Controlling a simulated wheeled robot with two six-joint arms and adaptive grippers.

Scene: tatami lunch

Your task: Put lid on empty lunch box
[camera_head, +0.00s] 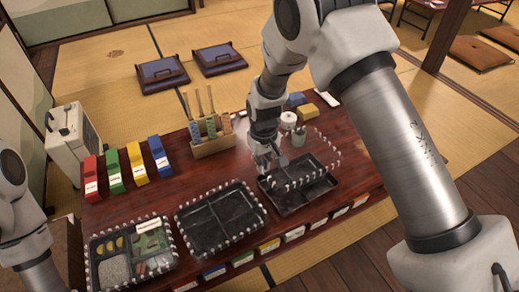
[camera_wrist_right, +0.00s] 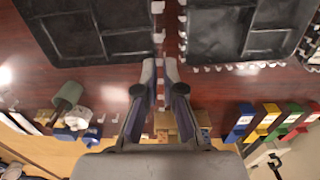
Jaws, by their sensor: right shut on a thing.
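An empty black lunch box (camera_head: 294,206) with compartments stands at the right of the table's front row; it also shows at top left in the right wrist view (camera_wrist_right: 85,35). My right gripper (camera_head: 268,160) is shut on the left edge of a clear lid (camera_head: 312,154) edged with small white clips. The lid is above and behind this box, overlapping it in the picture. In the right wrist view my fingertips (camera_wrist_right: 166,66) are close together; the clear lid is hard to make out. My left gripper is out of view; only part of the left arm shows.
A middle black box (camera_head: 222,218) has white clips around its rim. A food-filled box (camera_head: 130,252) stands at left. Behind are coloured packs (camera_head: 135,163), a wooden holder (camera_head: 213,145) and a white roll (camera_head: 288,120). Small packs line the front edge.

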